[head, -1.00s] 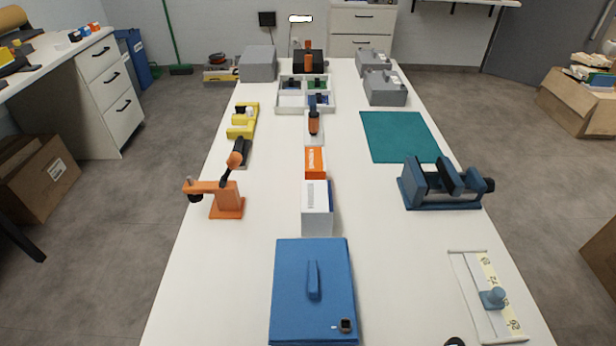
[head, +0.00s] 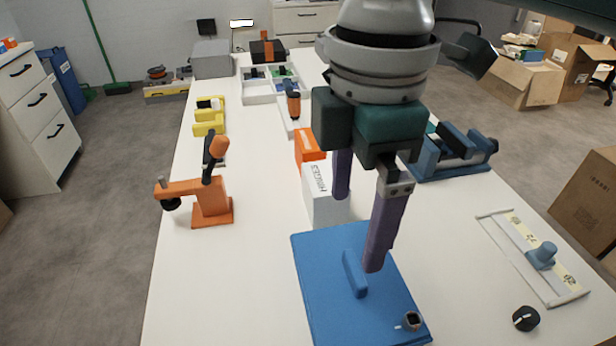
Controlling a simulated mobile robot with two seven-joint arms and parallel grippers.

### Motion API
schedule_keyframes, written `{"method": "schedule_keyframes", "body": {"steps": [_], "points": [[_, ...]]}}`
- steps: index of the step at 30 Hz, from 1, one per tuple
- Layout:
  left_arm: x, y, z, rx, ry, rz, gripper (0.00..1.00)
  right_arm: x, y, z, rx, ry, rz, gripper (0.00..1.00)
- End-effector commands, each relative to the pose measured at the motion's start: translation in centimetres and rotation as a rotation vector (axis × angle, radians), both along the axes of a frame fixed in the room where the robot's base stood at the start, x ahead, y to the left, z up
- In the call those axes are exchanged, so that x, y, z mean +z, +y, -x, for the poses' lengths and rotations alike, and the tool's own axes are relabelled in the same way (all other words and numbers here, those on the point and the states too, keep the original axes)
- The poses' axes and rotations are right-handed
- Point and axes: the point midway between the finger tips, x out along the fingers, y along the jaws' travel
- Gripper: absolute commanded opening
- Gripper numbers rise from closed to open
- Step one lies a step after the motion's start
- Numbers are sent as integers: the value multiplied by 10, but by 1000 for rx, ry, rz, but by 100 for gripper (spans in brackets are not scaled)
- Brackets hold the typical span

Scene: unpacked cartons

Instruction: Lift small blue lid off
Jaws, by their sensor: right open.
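The small blue lid (head: 335,272) is a flat blue panel with a raised blue bar handle (head: 354,274) in its middle. It lies on the near part of the white table. A small dark watch-like item (head: 411,320) sits at its near right corner. My right gripper (head: 357,232) hangs above the lid from the top of the head view. Its two purple fingers are apart, with nothing between them. The right fingertip appears close to the handle, but I cannot tell if they touch. My left gripper is not in view.
A white box (head: 322,198) and an orange box (head: 307,145) stand just behind the lid. An orange arm-like fixture (head: 205,200) is to the left. A blue vise (head: 450,150), a sliding gauge (head: 535,255) and a black knob (head: 525,318) are to the right.

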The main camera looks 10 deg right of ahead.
Motion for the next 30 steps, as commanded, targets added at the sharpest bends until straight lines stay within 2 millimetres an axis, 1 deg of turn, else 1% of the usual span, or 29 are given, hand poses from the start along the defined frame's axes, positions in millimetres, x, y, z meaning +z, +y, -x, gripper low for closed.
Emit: {"method": "schedule_keyframes", "body": {"steps": [1,3,6,11,15,18,21,27,28,30], "points": [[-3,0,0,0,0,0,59,-10,-1,1,0,4,3,100],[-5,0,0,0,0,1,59,-22,-1,1,-1,3,2,100],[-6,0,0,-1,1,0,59,-33,0,1,-1,2,0,100],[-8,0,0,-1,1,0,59,-47,-2,2,-1,1,1,100],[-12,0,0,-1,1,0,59,-70,-9,3,-3,2,2,100],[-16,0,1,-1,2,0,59,-84,-7,3,-1,1,-1,100],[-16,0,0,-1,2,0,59,-90,-8,3,-1,0,-1,100],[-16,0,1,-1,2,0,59,-90,-7,2,-1,-1,-1,100],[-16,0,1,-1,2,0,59,-90,-7,2,-1,-1,-1,99],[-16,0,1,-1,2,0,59,-90,-7,2,-1,-1,-1,91]]}}
